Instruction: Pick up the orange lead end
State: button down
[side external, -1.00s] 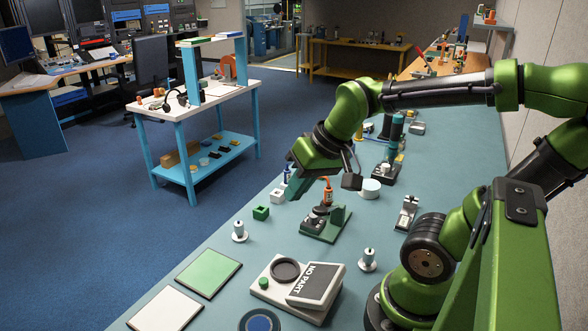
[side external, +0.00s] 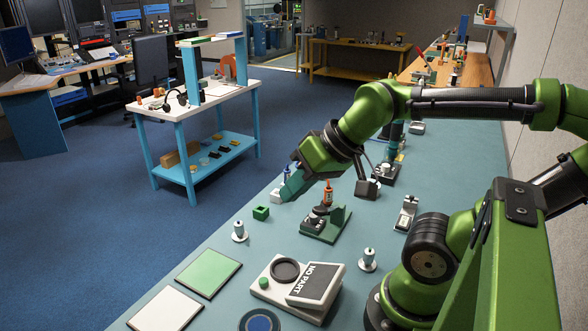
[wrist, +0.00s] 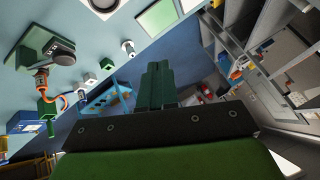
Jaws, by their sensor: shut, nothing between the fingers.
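The orange lead (side external: 328,190) shows as a short upright orange piece behind the small winch unit (side external: 325,224), which has a dark round part and a green bracket. In the wrist view the orange lead (wrist: 42,88) curves out from the unit (wrist: 45,48) at the left; I cannot make out clearly which part is its end. My gripper (side external: 289,190) is shut and empty, tilted down to the left, with its fingertips left of the orange piece and apart from it. In the wrist view its fingers (wrist: 157,85) are pressed together, well right of the lead.
A white block (side external: 275,197) lies close to my fingertips, and a green block (side external: 261,212) is nearer the front. Metal knobs (side external: 240,231), a "NO PART" box (side external: 317,284) and a green pad (side external: 208,272) occupy the front bench. The bench's left edge drops to blue floor.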

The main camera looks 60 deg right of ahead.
jog(key=c, duration=1.8)
grip_release()
jog(key=o, duration=1)
jog(key=shift+c, duration=0.2)
jog(key=n+g+h, duration=0.2)
jog(key=n+g, duration=0.1)
jog(key=g, duration=0.4)
send_over(328, 188)
notch_tip(328, 188, down, 3)
notch_tip(328, 188, down, 11)
jog(key=shift+w+a, duration=0.1)
jog(key=shift+f, duration=2.6)
